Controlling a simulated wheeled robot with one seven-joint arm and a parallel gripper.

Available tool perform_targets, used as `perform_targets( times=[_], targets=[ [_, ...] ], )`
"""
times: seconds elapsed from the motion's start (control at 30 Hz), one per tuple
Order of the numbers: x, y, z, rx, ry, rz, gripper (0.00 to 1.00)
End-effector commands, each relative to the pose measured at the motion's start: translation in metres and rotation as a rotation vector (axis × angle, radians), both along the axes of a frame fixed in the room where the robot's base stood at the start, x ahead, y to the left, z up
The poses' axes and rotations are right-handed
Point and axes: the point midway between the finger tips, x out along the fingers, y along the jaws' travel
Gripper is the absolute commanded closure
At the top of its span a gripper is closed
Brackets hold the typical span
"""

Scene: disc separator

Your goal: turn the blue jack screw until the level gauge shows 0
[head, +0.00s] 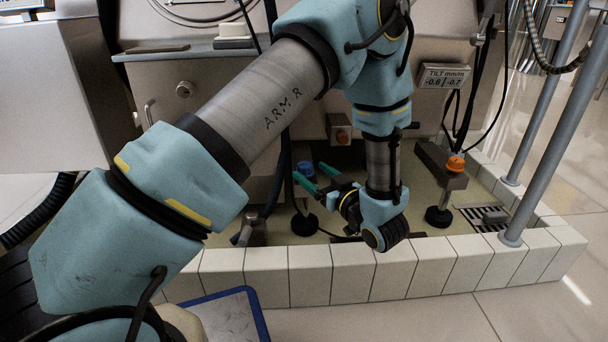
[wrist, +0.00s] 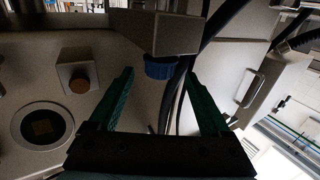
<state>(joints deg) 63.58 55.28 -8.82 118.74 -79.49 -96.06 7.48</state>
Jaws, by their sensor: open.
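The blue jack screw (head: 306,167) stands under the machine's lower edge, above a black foot, behind my gripper in the head view. In the wrist view its blue ribbed head (wrist: 161,68) hangs under a grey bracket. My gripper (head: 307,170) is open, its two green fingers pointing at the blue head. In the wrist view the fingertips (wrist: 160,73) lie to the left and right of the head, with gaps on both sides. I cannot tell whether the head is fully between them in depth. The level gauge (head: 444,76) is labelled TILT mm/m and reads -0.6 | -0.7.
An orange-topped jack screw (head: 456,163) on a black foot stands to the right. A low white tiled kerb (head: 300,270) runs in front of the machine. A grey post (head: 560,130) rises at the right. Dark cables hang near the blue screw.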

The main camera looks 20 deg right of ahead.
Motion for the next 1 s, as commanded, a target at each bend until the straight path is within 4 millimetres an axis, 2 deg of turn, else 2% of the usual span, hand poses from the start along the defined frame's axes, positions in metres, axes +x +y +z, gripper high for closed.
perform_targets(
  times=[0.1,0.23,0.63,1.0],
  targets=[
    [0.019,0.005,-0.003,-0.003,-0.002,0.003,0.19],
    [0.033,0.007,-0.002,-0.002,-0.001,0.002,0.19],
    [0.04,0.008,0.0,0.0,0.0,-0.001,0.19],
    [0.04,0.008,0.0,0.0,0.0,-0.001,0.59]
  ],
)
